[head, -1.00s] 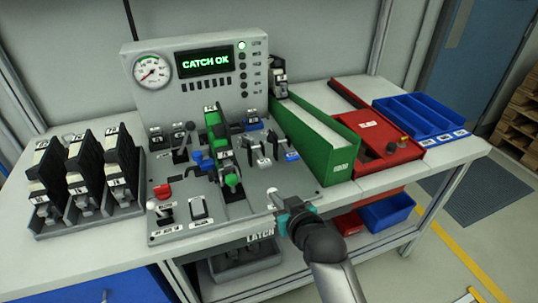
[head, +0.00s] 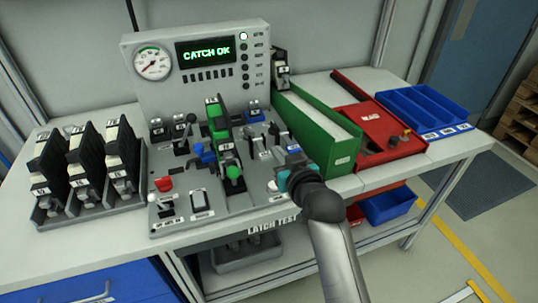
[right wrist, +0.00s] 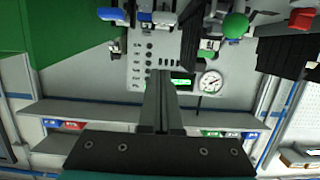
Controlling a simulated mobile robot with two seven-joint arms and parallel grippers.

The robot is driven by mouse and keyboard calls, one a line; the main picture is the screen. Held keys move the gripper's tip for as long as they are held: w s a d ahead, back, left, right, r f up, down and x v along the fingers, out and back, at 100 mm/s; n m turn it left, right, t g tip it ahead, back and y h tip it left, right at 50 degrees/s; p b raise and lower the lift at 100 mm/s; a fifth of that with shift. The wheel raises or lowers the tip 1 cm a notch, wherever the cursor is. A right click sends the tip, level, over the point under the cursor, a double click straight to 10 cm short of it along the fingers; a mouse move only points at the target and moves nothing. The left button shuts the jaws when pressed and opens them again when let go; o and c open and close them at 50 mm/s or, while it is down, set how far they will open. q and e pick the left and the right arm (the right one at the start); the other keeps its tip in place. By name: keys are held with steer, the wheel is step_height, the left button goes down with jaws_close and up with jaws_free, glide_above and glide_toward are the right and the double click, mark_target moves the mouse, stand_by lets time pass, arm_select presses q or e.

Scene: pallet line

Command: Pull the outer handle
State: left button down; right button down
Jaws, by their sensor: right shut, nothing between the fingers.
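A grey latch-test console (head: 235,205) stands on the bench and carries several levers. I cannot tell which one is labelled the outer handle. My right gripper (head: 293,160) is over the console's right side by the right-hand levers, partly hiding that area. In the right wrist view its fingers (right wrist: 161,90) are together and empty. The left gripper is out of view.
The console's display (head: 205,51) reads CATCH OK, beside a round gauge (head: 152,63). Beyond are a red tray (head: 380,135) and a blue tray (head: 425,108). Black latch units (head: 80,165) stand at left.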

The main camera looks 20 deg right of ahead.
mark_target(262, 149)
steer(key=shift+w+a+f+b, duration=0.1)
steer(key=shift+w+f+b, duration=0.6)
steer(key=shift+w+f, duration=0.9)
steer(key=shift+w+f+b, duration=0.65)
steer(key=shift+w+f, duration=0.65)
steer(key=shift+w, duration=0.45)
